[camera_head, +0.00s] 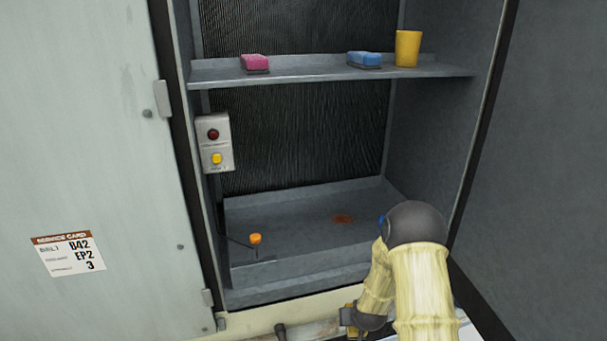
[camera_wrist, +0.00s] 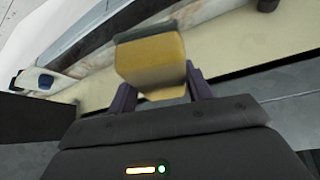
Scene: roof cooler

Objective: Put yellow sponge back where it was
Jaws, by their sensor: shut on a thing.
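The yellow sponge (camera_wrist: 152,58) has a dark scouring side. In the wrist view it is clamped between the two dark fingers of my gripper (camera_wrist: 157,88), which is shut on it. In the head view my gripper (camera_head: 352,318) is low, at the front edge of the cooler cabinet, mostly hidden by my arm. Only a small yellow bit shows there. On the upper shelf (camera_head: 310,74) sit a pink sponge (camera_head: 254,62) at the left, a blue sponge (camera_head: 364,59) at the right, and a yellow cup (camera_head: 407,48) beside the blue one.
A grey box (camera_head: 214,143) with a red and a yellow button is on the left inner wall. The lower tray (camera_head: 300,215) holds an orange knob (camera_head: 255,239) on a rod and a rusty stain. A pale door (camera_head: 90,150) stands at the left. Shelf space between the two sponges is clear.

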